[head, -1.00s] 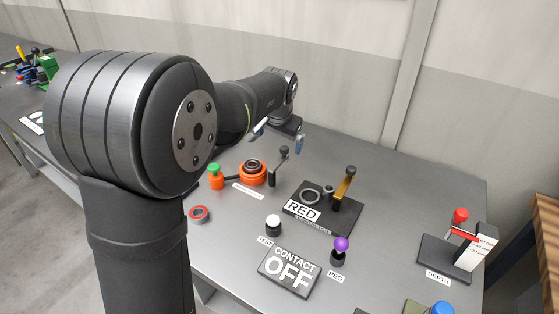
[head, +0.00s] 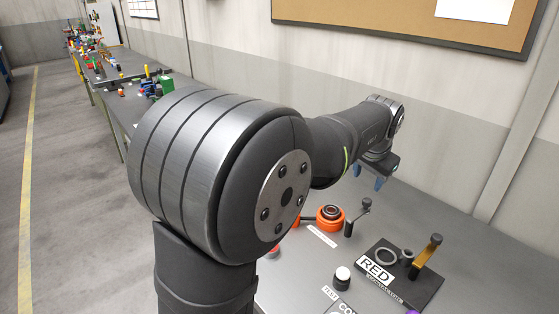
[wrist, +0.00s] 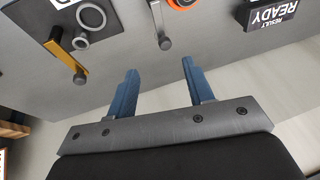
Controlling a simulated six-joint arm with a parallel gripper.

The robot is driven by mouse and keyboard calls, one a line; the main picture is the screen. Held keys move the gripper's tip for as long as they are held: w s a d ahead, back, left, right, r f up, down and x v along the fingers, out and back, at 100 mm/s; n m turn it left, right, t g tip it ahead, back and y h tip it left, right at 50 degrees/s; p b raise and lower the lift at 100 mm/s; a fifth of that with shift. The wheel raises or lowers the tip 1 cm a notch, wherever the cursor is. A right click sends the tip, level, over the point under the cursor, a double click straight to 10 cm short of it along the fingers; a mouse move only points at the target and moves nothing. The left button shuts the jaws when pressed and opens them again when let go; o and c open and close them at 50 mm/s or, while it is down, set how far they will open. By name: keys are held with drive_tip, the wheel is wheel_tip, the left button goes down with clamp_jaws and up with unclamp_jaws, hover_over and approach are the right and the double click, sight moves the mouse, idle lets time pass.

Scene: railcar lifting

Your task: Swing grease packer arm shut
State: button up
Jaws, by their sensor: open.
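The grease packer appears to be the orange round unit (head: 330,217) with a dark centre on the bench in the head view. A dark upright arm with a knobbed crank (head: 358,214) stands just right of it. In the wrist view, the knobbed arm (wrist: 159,22) and the edge of the orange unit (wrist: 183,3) show at the top. My gripper (head: 369,178) is open and empty above and behind the arm in the head view. Its two blue fingers (wrist: 158,78) are spread in the wrist view, apart from the arm.
A black plate labelled RED (head: 377,268) carries rings and a yellow lever (head: 428,250); the lever also shows in the wrist view (wrist: 66,62). A white-topped button (head: 342,277) is in front. A READY block (wrist: 270,14) shows in the wrist view. A wall stands behind the bench.

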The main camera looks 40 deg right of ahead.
drive_tip(key=c, duration=0.3)
drive_tip(key=shift+s+d+f, duration=0.1)
drive_tip(key=shift+s+f, duration=0.15)
drive_tip(key=shift+f, duration=0.1)
drive_tip(key=c, duration=0.4)
drive_tip(key=s+f+m, duration=0.1)
drive_tip(key=s+f, duration=0.1)
drive_tip(key=s+d+f+m+t+h, duration=0.1)
drive_tip(key=s+f, duration=0.1)
drive_tip(key=s+f+h, duration=0.1)
drive_tip(key=s, duration=0.1)
drive_tip(key=shift+s+d+f+m+t, duration=0.1)
drive_tip(key=shift+d+f+m+t, duration=0.2)
drive_tip(key=shift+f+m, duration=0.1)
clamp_jaws()
